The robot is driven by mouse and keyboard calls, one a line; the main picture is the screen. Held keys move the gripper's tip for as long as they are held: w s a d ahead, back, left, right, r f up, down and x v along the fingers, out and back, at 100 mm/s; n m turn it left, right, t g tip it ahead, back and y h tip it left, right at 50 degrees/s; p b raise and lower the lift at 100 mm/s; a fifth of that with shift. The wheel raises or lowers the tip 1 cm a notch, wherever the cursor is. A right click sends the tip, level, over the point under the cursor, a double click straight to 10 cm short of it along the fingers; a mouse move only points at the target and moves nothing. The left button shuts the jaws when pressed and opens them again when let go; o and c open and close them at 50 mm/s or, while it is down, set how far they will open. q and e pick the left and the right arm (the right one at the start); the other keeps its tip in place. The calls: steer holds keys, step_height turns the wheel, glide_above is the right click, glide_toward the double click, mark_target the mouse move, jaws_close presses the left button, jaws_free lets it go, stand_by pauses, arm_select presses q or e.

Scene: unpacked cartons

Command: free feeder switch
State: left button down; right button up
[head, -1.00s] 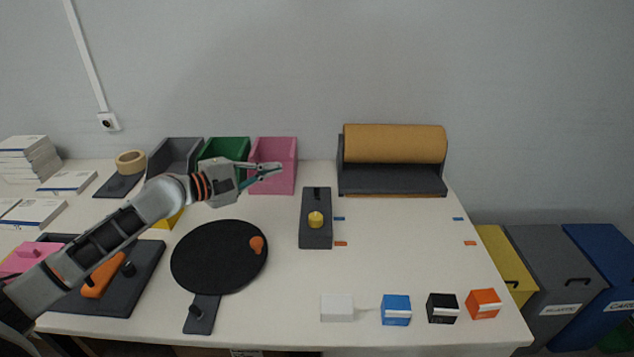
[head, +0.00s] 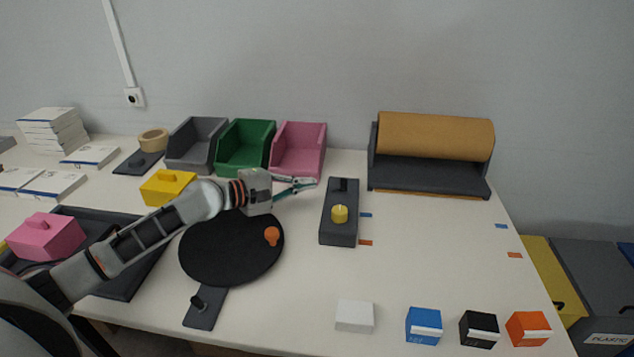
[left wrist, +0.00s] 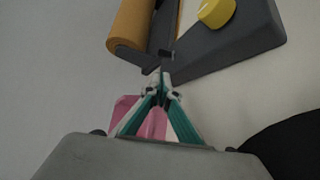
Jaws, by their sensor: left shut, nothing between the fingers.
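The feeder switch is a dark grey box (head: 339,230) with a yellow round knob (head: 340,213) on top and a small black lever (head: 343,185) at its far end. My left gripper (head: 312,183) is shut and empty, its tips just left of the box's far end in the head view. In the left wrist view the shut fingertips (left wrist: 162,88) point toward the dark lever (left wrist: 166,55), and the yellow knob (left wrist: 216,11) is at the top right. I cannot tell whether the tips touch the lever. My right gripper is not in view.
A pink bin (head: 297,165) stands behind my left gripper. A dark feeder with a brown roll (head: 437,136) stands at the back right. A black turntable (head: 222,262) lies below my left arm. Blue (head: 424,327), black and orange boxes stand at the front right.

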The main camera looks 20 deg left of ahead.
mark_target(334, 187)
arm_select(q)
steer(key=b+x, duration=0.1)
steer(key=x, duration=0.7)
steer(key=shift+f, duration=0.1)
steer(key=shift+w+d, duration=0.25)
steer(key=shift+w, duration=0.05)
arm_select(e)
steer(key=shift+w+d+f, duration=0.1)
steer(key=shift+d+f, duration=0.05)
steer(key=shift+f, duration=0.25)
arm_select(q)
steer(key=shift+d, duration=0.1)
